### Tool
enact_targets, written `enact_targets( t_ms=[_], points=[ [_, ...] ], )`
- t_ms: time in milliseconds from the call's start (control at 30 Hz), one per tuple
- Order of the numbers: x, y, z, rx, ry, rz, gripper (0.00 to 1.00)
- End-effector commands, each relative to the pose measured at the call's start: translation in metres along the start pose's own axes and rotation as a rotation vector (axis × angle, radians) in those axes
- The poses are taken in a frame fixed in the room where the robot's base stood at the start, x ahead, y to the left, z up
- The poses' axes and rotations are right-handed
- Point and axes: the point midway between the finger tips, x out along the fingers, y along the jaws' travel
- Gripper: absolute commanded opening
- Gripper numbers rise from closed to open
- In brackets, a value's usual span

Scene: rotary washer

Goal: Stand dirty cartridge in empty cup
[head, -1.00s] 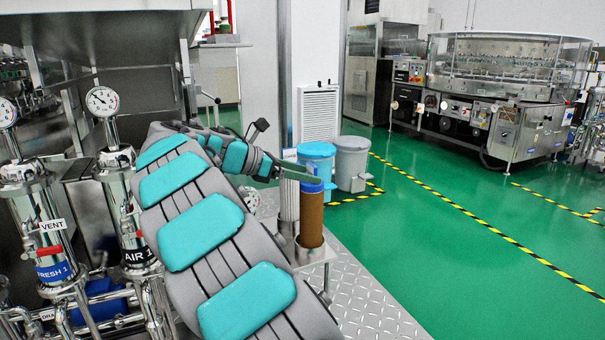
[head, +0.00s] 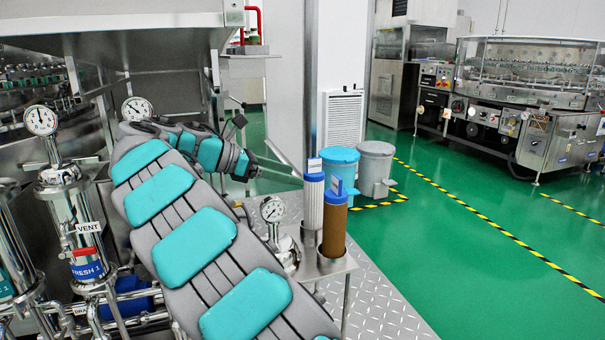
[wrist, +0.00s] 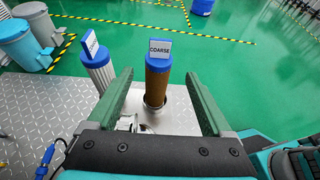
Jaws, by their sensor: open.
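The dirty cartridge (head: 333,222), brown with a blue cap, stands upright in a metal cup on a small steel stand (head: 345,264). In the wrist view the brown cartridge (wrist: 158,82) carries a tag reading COARSE. My gripper (wrist: 161,98) is open, with its two green fingers apart and the brown cartridge showing between and beyond them, not held. In the head view my gripper (head: 282,168) is up and left of the cartridges. A white pleated cartridge (head: 313,205) with a blue cap and a tag stands beside the brown one. I cannot make out an empty cup.
A blue bin (head: 340,170) and a grey bin (head: 375,168) stand behind the stand. A gauge (head: 272,209) is left of the cartridges. Pipes and a housing marked VENT (head: 83,230) are at left. The green floor at right is free.

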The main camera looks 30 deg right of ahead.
Motion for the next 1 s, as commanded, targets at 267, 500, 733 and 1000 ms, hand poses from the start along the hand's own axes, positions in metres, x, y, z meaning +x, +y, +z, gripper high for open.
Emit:
enact_targets(
  t_ms=[267, 500, 733, 1000],
  points=[
    [-0.008, 0.0, 0.0, 0.0, 0.0, 0.001, 0.84],
    [0.001, -0.02, 0.002, 0.065, 0.036, -0.016, 0.84],
    [0.03, -0.092, -0.017, 0.316, 0.211, -0.087, 0.84],
    [0.046, -0.195, -0.084, 0.63, 0.477, -0.253, 0.84]
  ],
)
